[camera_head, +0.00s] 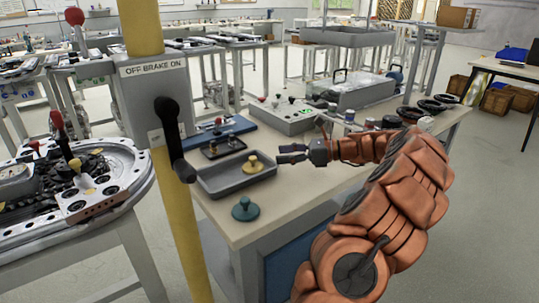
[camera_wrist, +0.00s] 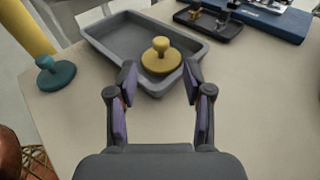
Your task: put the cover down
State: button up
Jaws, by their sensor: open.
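A yellow cover (camera_head: 253,164) with a round knob sits in the grey tray (camera_head: 240,187) on the bench, toward the tray's end nearest my gripper. In the wrist view, the yellow cover (camera_wrist: 160,57) stands upright with its flange on the tray floor (camera_wrist: 112,46). My gripper (camera_head: 280,153) is open and empty, just right of the cover in the head view. In the wrist view, my gripper (camera_wrist: 159,76) has its fingers spread on either side, short of the cover and apart from it. A similar teal knobbed cover (camera_head: 245,209) stands on the bench outside the tray.
A small dark tray (camera_head: 223,146) and a blue board (camera_head: 213,131) lie behind the grey tray. A control box (camera_head: 283,117) and a clear-lidded case (camera_head: 350,90) stand further back. A yellow post (camera_head: 168,215) with a black brake lever (camera_head: 173,140) rises at left.

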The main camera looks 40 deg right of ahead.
jog(key=shift+v, duration=1.1)
jog(key=shift+w, duration=0.1)
